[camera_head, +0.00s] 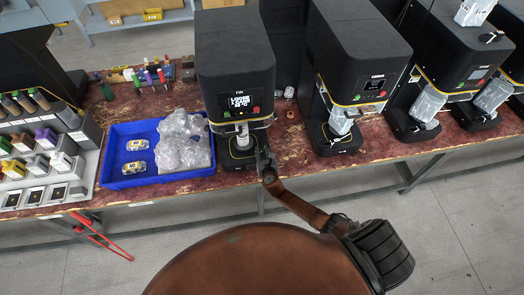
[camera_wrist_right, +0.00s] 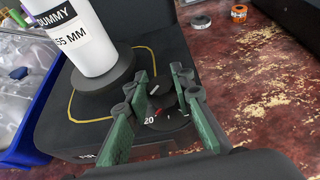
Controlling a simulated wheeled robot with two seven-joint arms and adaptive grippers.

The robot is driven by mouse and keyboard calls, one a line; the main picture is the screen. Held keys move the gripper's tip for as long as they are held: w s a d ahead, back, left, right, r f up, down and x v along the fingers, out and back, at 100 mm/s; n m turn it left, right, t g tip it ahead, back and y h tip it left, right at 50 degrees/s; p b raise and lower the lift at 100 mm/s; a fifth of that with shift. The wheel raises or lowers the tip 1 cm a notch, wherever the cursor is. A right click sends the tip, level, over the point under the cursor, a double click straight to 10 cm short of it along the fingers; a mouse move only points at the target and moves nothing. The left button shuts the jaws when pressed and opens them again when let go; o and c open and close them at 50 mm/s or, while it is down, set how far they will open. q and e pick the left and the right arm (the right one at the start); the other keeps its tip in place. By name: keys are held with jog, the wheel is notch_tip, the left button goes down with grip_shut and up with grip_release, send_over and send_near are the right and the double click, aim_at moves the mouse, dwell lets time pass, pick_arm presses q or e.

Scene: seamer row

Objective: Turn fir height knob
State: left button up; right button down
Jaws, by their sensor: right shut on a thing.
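The black fir seamer (camera_head: 235,60) stands on the workbench with a lit display and a white cylinder in its opening. In the right wrist view, the dark height knob (camera_wrist_right: 158,101) sits on the front of the machine's base, beside a dial scale marked 20. My right gripper (camera_wrist_right: 166,97) has its green-padded fingers on either side of the knob and is shut on it. In the head view my right gripper (camera_head: 266,164) is at the base's front right corner and hides the knob. The white cylinder (camera_wrist_right: 78,38) reads "DUMMY 55 MM". My left gripper is not in view.
A blue tray (camera_head: 112,158) with clear bags and two small packs lies left of the machine. More black seamers (camera_head: 352,50) stand to the right. A worn red bench top (camera_head: 290,140) is clear between machines, apart from small rings (camera_wrist_right: 239,13).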

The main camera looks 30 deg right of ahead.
jog(key=c, duration=1.7)
grip_release()
jog(key=shift+o, duration=0.2)
jog(key=shift+s, duration=0.1)
jog(key=v, duration=1.1)
jog(key=shift+s+a+r, duration=0.15)
jog(key=shift+s+r, duration=0.15)
